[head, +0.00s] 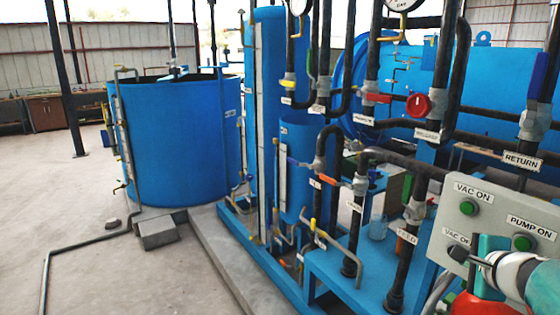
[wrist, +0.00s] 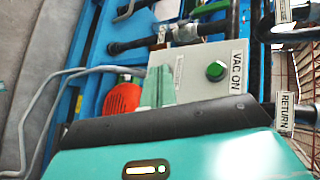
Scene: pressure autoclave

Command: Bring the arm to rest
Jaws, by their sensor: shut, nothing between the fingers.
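My gripper (head: 488,262) is at the lower right of the head view, in front of the grey control box (head: 480,206). Its teal hand fills the bottom of the wrist view, and the pale green fingers (wrist: 158,82) are together with nothing between them. They overlap the box face in both views; I cannot tell whether they touch it. The green VAC ON button (head: 467,208) is uncovered and also shows in the wrist view (wrist: 215,71). The green PUMP ON button (head: 523,242) shows in the head view. A lower VAC label is partly hidden by the gripper.
Dark pipes with valves and a red round handle (head: 418,105) stand close behind the box. A RETURN pipe (head: 530,125) rises at the right. A red part (wrist: 122,98) is beside the fingers. A blue tank (head: 180,140) stands at left, with open floor (head: 60,210) before it.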

